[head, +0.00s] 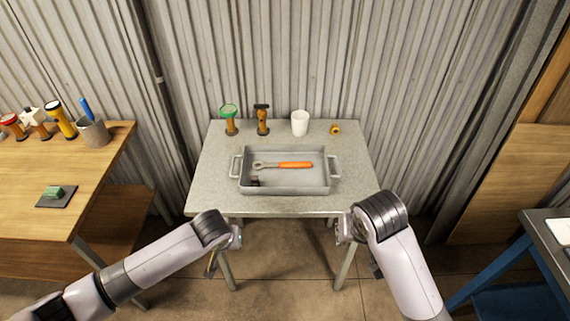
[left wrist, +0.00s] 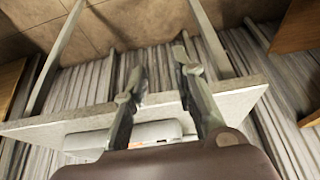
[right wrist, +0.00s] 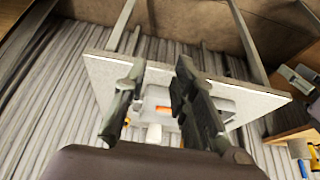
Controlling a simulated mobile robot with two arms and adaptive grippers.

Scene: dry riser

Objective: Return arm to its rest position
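My left gripper (head: 238,237) is in front of the grey table's front edge, left of the middle. In the left wrist view its two fingers (left wrist: 158,65) are apart with nothing between them. My right gripper (head: 343,229) is in front of the same edge, to the right. In the right wrist view its fingers (right wrist: 160,65) are also apart and empty. Both grippers are clear of the objects on the table. In the head view the fingers are small and partly hidden by the wrists.
The grey table (head: 208,185) bears a metal tray (head: 285,189) with an orange-handled wrench (head: 293,165). Behind it stand a green-topped item (head: 229,115), a dark-topped item (head: 262,117), a white cup (head: 299,123) and a small brass fitting (head: 335,129). A wooden bench (head: 100,170) stands left.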

